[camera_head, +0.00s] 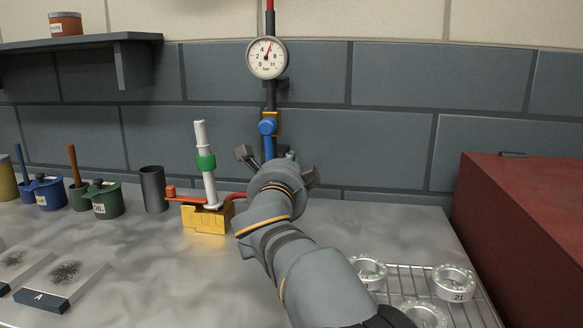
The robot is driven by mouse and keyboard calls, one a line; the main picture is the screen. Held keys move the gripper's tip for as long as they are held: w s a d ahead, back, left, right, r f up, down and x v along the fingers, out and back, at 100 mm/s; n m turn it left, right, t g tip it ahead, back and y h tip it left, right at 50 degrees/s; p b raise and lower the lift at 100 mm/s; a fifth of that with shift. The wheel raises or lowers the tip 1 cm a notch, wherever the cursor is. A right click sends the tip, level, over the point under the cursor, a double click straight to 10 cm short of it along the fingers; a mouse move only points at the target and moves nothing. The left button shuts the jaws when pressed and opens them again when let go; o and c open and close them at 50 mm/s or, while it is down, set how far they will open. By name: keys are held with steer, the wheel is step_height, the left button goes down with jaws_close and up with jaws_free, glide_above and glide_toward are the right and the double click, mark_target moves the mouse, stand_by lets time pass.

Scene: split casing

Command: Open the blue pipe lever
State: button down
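A vertical pipe runs down the tiled wall below a round pressure gauge (267,58). On it sits a brass-coloured valve body (278,119) with a blue round hub. The blue pipe lever (268,144) points down from the hub, and its lower end is hidden behind my gripper. My gripper (277,162) is in front of the lower pipe, just below the hub. Its two grey fingers are spread left and right, with the blue lever showing between them. I cannot tell whether the gripper touches the lever.
A yellow pump (206,219) with a white and green handle (205,161) and red hose stands left of my arm. A dark cup (153,189) and several pots are further left. A wire rack (403,281) with rings and a red box (525,232) lie right.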

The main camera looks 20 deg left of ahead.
steer(key=v, duration=1)
steer(key=shift+d, duration=0.4)
